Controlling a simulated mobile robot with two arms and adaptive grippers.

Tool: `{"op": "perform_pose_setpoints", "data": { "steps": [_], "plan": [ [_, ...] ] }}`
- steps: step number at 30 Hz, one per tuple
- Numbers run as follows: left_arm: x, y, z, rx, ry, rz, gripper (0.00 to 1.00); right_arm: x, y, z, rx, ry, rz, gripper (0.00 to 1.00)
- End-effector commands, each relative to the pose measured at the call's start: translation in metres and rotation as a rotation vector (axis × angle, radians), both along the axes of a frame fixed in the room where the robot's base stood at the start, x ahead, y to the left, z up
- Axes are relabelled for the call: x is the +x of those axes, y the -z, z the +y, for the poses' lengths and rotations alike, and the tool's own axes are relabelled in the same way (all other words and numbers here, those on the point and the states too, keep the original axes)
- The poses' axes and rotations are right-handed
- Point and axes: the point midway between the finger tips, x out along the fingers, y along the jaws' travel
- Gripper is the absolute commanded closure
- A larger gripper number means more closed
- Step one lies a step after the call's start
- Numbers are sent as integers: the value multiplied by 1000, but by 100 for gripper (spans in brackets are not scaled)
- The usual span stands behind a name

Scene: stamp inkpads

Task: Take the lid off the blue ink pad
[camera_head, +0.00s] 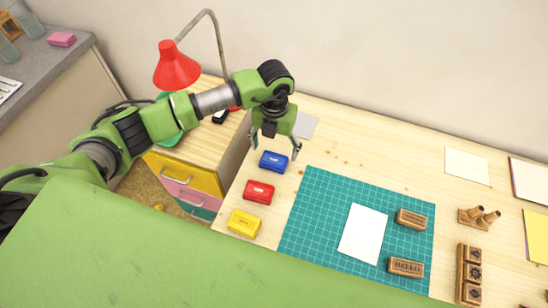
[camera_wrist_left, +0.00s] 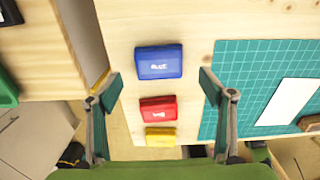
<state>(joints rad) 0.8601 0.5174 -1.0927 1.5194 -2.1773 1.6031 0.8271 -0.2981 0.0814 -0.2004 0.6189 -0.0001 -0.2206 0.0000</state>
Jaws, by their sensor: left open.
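The blue ink pad (camera_head: 273,162) is a small blue box with a white label on top, and its lid is on. It lies on the wooden table left of the green cutting mat. In the left wrist view the blue ink pad (camera_wrist_left: 159,61) lies ahead of the fingers, centred between their lines. My left gripper (camera_head: 275,147) is open and empty above and just behind the blue pad, its fingers pointing down; the fingers also show in the left wrist view (camera_wrist_left: 158,88). My right gripper is not in view.
A red ink pad (camera_head: 258,192) and a yellow ink pad (camera_head: 244,223) lie in line in front of the blue one. The cutting mat (camera_head: 318,195) holds white paper (camera_head: 362,233) and wooden stamps (camera_head: 411,219). A red lamp (camera_head: 177,68) stands at the back left.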

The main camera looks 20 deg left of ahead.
Motion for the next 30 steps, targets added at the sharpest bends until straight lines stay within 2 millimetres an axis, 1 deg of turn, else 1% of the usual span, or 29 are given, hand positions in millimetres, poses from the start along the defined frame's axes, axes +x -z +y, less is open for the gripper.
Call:
{"op": "perform_pose_setpoints", "data": {
  "steps": [1,3,7,11,16,17,18,20,21,30],
  "plan": [
    [-2,5,1,1,-1,6,26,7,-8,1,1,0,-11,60],
    [-2,16,1,1,-2,6,26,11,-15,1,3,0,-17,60],
    [-1,35,1,0,0,3,26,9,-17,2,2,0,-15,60],
    [-1,43,2,1,0,2,26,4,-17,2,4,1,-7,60],
    [-1,44,1,0,0,1,26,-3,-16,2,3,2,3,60],
    [-1,44,1,0,0,1,29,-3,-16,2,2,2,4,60],
    [-1,44,1,0,0,1,39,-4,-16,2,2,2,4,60],
    [-1,44,1,0,0,1,55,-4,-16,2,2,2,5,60],
    [-1,43,1,0,0,1,58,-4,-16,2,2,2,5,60],
    [-1,43,2,0,0,1,58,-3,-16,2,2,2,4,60]
  ]
}}
